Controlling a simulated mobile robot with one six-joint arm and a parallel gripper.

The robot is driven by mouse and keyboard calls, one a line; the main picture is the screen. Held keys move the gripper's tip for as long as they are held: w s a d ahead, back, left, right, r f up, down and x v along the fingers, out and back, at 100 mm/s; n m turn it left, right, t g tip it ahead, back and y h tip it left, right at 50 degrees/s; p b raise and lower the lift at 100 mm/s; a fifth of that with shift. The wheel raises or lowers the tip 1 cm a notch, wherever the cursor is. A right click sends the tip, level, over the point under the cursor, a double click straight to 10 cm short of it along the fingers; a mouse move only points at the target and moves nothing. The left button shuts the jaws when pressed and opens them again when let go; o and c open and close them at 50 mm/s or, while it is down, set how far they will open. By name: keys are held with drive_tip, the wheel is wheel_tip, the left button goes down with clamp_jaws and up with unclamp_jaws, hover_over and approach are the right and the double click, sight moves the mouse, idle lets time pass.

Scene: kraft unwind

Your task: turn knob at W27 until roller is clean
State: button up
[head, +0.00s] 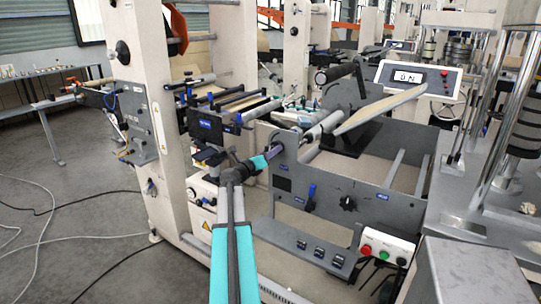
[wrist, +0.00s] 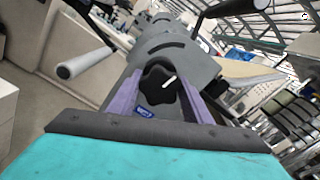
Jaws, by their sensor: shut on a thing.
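My gripper (head: 275,151) reaches a grey machine side plate in the head view. In the wrist view its purple fingers (wrist: 163,90) stand either side of a black lobed knob (wrist: 155,86) with a white pointer line, shut on it. The pointer slants up to the right. A small blue label (wrist: 144,111) sits just below the knob; its text is too small to read, so I cannot confirm W27. In the head view the gripper hides this knob. A grey roller (head: 325,126) lies behind the side plate; its cleanness cannot be told.
A second black knob (head: 348,203) sits on the lower front panel, with a red, green and white button box (head: 383,247) to its right. A display panel (head: 421,79) stands behind. In the wrist view a crank with a pale handle (wrist: 85,63) projects left of my fingers.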

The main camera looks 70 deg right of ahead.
drive_tip(key=shift+m+b, duration=1.65)
drive_tip(key=shift+m, duration=0.05)
drive_tip(key=shift+f+m+b, duration=0.15)
drive_tip(key=shift+m+b, duration=1.65)
drive_tip(key=shift+b, duration=0.2)
drive_tip(key=shift+m+b, duration=3.2)
drive_tip(key=shift+b, duration=0.35)
drive_tip(key=o, duration=1.1)
drive_tip(key=shift+c, duration=0.2)
drive_tip(key=shift+a, duration=0.15)
drive_tip(key=p+v, duration=0.1)
drive_tip(key=v, duration=0.5)
drive_tip(key=shift+a, duration=0.35)
drive_tip(key=shift+w, duration=0.25)
